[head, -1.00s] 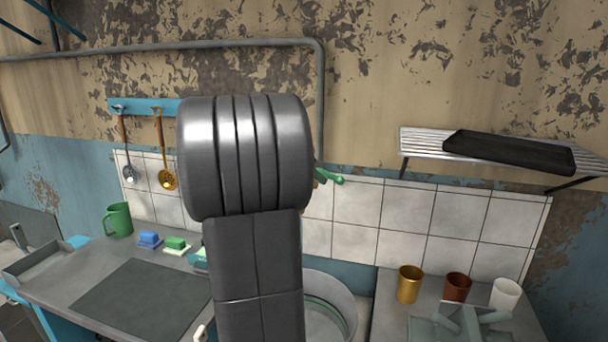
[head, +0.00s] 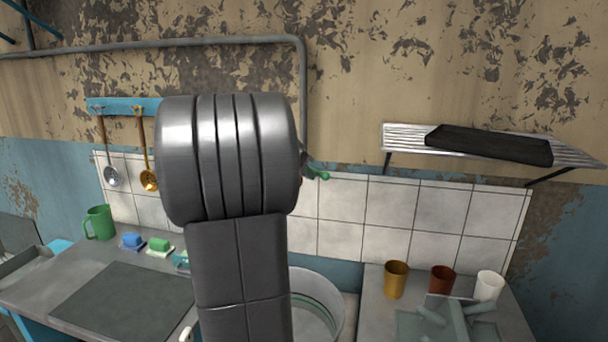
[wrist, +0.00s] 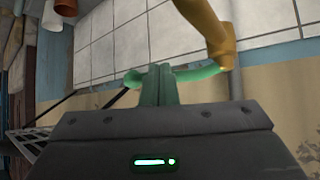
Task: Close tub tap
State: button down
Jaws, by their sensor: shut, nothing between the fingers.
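The tap (wrist: 222,45) shows in the wrist view as a yellow-brown pipe with a green handle (wrist: 198,74) reaching left from it. My gripper (wrist: 161,70) is shut and empty, its two greenish fingers together in front of the handle. Part of the handle is hidden behind the fingers. I cannot tell whether they touch it. In the head view, the green handle (head: 318,174) pokes out right of my arm, which hides most of the tap and gripper. A round pale tub (head: 335,292) stands below, partly hidden by my arm.
The tiled wall (head: 345,215) is close behind the tap. A wire shelf (head: 400,140) with a black tray (head: 490,145) juts out at right. Cups (head: 395,280) stand on the right counter. Sponges (head: 160,245) and a green mug (head: 99,222) lie left.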

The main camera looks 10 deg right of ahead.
aim_at(318, 172)
jog(key=d+n+t+y, duration=0.1)
jog(key=n, duration=0.1)
jog(key=w+d+n+t+y, duration=0.1)
jog(key=d+n, duration=0.1)
jog(key=shift+d+r, duration=0.15)
jog(key=shift+w+d+n+t+y, duration=0.25)
jog(key=shift+d+n+t+y, duration=0.1)
jog(key=shift+n+t+y, duration=0.2)
jog(key=shift+w+d, duration=0.3)
jog(key=shift+d, duration=0.05)
jog(key=shift+w, duration=0.1)
jog(key=shift+d+f, duration=0.1)
jog(key=shift+f, duration=0.1)
